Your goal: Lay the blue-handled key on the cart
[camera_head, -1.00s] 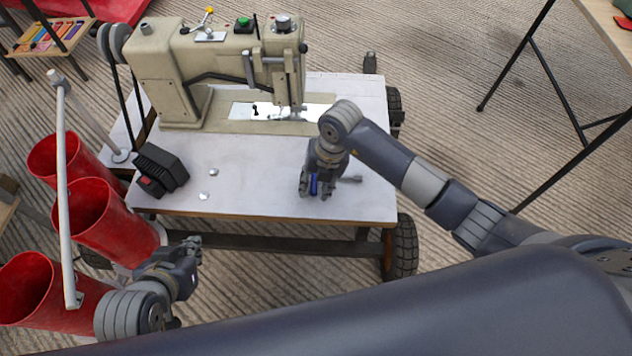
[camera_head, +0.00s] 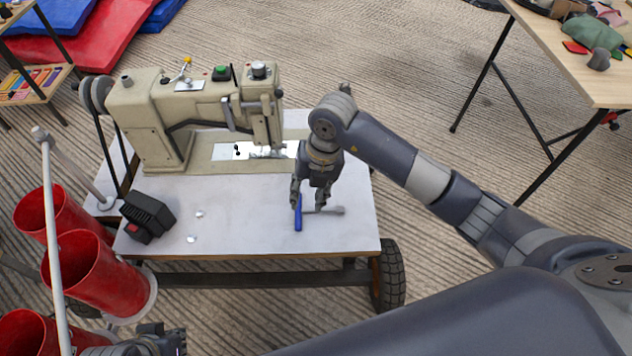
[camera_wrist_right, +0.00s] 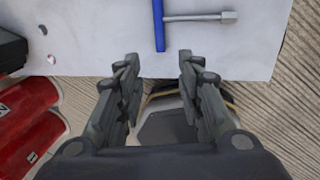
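The blue-handled key (camera_head: 298,213) lies on the pale top of the cart (camera_head: 255,225), near its front right part. Its grey shaft points right and ends in a socket-like tip. It also shows in the right wrist view (camera_wrist_right: 158,28), flat on the cart top beyond the fingers. My right gripper (camera_head: 309,203) is just above and behind the key in the head view. In the right wrist view its two fingers (camera_wrist_right: 156,58) are spread with nothing between them. My left gripper (camera_head: 172,343) is low at the bottom left, partly cut off, and its fingers are unclear.
A sewing machine (camera_head: 150,115) fills the back of the cart. A black box (camera_head: 148,215) and small silvery discs (camera_head: 192,239) sit at the front left. Red buckets (camera_head: 95,272) and a pale pole (camera_head: 56,250) stand left. A wooden table (camera_head: 575,60) is at upper right.

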